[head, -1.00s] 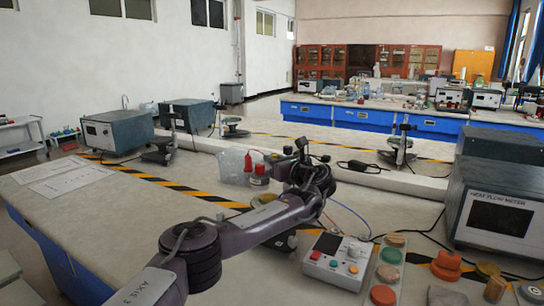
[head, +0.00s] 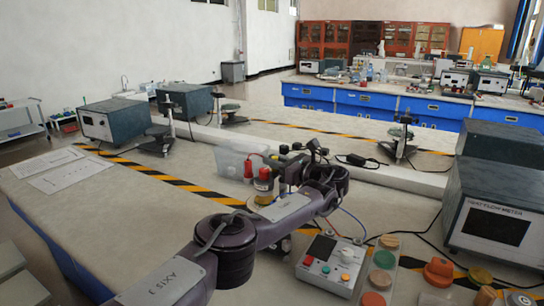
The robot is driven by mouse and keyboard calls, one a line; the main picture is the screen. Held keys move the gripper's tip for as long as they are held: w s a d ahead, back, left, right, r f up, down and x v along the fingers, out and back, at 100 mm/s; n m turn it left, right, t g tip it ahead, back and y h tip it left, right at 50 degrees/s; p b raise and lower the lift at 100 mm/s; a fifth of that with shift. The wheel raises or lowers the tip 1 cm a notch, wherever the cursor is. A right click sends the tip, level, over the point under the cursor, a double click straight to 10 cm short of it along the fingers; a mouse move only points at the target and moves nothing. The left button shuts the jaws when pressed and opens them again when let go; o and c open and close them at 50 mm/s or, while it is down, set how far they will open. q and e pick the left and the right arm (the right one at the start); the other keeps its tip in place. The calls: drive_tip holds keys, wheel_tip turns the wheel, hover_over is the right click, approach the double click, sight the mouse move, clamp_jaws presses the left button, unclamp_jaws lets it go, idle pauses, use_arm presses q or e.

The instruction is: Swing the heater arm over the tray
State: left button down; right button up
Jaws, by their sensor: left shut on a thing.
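My left arm comes in from the bottom left, and its dark gripper (head: 296,158) is at the middle of the bench in the head view. It is shut on a small dark part that I take to be the heater arm, mostly hidden by my wrist and gripper. A long pale tray (head: 366,287) with coloured discs, green, red and orange among them, lies to the right of my forearm. The gripper is farther back than this tray and to its left. My right gripper is not in view.
A control box with buttons (head: 330,262) sits left of the tray. Red-topped containers (head: 247,168) and a clear bin (head: 231,158) stand left of my gripper. The heat flow meter (head: 490,215) blocks the right. Bench at left is mostly clear.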

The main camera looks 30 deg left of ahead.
use_arm(q)
drive_tip(key=shift+d+f, duration=0.1)
drive_tip(key=shift+f, duration=0.05)
drive_tip(key=c, duration=1.4)
unclamp_jaws()
drive_tip(key=shift+o, duration=0.2)
drive_tip(key=s+d, duration=0.1)
drive_tip(key=d, duration=0.6)
drive_tip(key=shift+s+d, duration=0.15)
drive_tip(key=shift+d, duration=0.2)
